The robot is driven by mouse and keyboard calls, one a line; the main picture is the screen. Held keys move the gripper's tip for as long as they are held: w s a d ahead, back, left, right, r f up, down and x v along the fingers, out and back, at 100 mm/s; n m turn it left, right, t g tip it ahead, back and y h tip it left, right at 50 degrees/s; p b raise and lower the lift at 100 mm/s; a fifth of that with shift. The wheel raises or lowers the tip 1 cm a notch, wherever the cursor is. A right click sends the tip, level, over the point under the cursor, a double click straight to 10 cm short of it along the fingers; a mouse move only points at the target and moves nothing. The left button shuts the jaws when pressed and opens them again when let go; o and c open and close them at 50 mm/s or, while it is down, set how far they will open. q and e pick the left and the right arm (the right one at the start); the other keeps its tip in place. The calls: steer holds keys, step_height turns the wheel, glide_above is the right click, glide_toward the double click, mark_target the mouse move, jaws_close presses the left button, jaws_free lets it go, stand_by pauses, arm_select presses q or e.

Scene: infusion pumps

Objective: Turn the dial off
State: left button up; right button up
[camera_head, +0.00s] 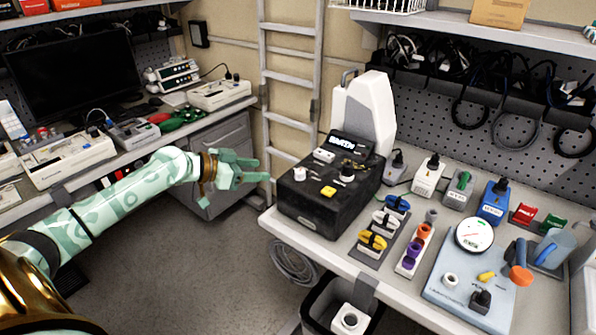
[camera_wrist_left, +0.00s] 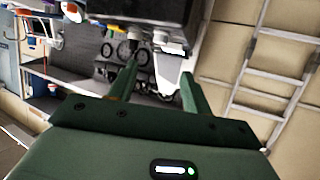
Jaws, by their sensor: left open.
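A black box-shaped device (camera_head: 318,207) stands on the right-hand bench, with a labelled display, a dark dial (camera_head: 347,172), a white knob (camera_head: 299,174) and a yellow button (camera_head: 328,191) on its top. I cannot tell which dial the task means. My left gripper (camera_head: 262,169) is open and empty, in the air just left of the device, apart from it. In the left wrist view the gripper (camera_wrist_left: 158,72) has its two green fingers spread, with the dark device (camera_wrist_left: 150,10) and light knobs (camera_wrist_left: 160,38) beyond the tips. My right gripper is out of view.
A panel with a round gauge (camera_head: 474,235) and several small coloured switches (camera_head: 373,240) stand on the right bench. A ladder (camera_head: 290,75) leans behind. The left bench (camera_head: 60,188) holds a monitor (camera_head: 75,78) and instruments. The floor between is open.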

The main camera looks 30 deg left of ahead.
mark_target(299, 171)
arm_select(q)
steer(key=x, duration=1.2)
steer(key=shift+w+d+f+b, duration=0.15)
steer(key=shift+w+f+b, duration=0.15)
steer(key=shift+b, duration=0.1)
steer(key=shift+r, duration=0.1)
steer(key=c, duration=1)
